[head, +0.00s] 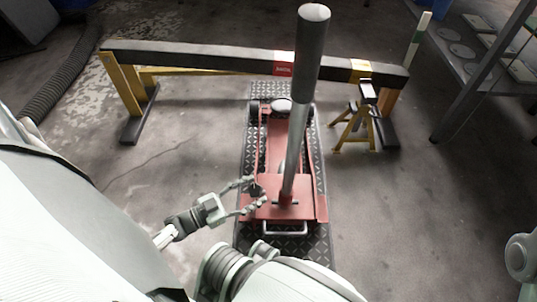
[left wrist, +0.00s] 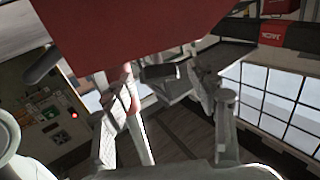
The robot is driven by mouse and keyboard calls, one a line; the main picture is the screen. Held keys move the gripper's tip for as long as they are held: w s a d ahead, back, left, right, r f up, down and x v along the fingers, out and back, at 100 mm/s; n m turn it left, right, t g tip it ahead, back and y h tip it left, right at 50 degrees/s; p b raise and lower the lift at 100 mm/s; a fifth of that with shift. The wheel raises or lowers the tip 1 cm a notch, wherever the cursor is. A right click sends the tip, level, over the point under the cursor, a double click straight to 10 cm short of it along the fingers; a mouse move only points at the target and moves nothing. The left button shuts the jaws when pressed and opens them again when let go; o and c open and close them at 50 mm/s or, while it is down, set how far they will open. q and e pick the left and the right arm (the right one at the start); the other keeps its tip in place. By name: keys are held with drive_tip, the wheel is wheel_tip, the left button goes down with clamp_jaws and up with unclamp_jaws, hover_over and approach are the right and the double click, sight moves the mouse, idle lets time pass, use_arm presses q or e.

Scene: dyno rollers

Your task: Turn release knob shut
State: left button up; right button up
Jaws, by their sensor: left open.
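A red floor jack (head: 285,185) stands on a dark tread-plate mat, its long handle (head: 305,80) rising from the rear plate. The release knob (head: 255,191) is a small dark piece by the jack's left rear edge. My left gripper (head: 253,194) is open beside this edge, with its two fingers on either side of the knob. In the left wrist view the dark knob (left wrist: 158,73) shows between and beyond the open fingers (left wrist: 163,92), below the jack's red plate (left wrist: 130,25). Whether the fingers touch it I cannot tell. My right gripper is not in view.
A dark beam (head: 200,57) on yellow legs crosses behind the jack. A yellow jack stand (head: 357,122) is at the right. A ribbed hose (head: 65,85) lies at far left, and metal shelving (head: 480,75) stands at far right.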

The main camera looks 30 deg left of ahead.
sight(261, 187)
use_arm(q)
drive_tip(key=shift+b+x, duration=0.3)
drive_tip(key=shift+x, duration=2.3)
drive_tip(key=c, duration=1.2)
drive_tip(key=shift+c, duration=0.4)
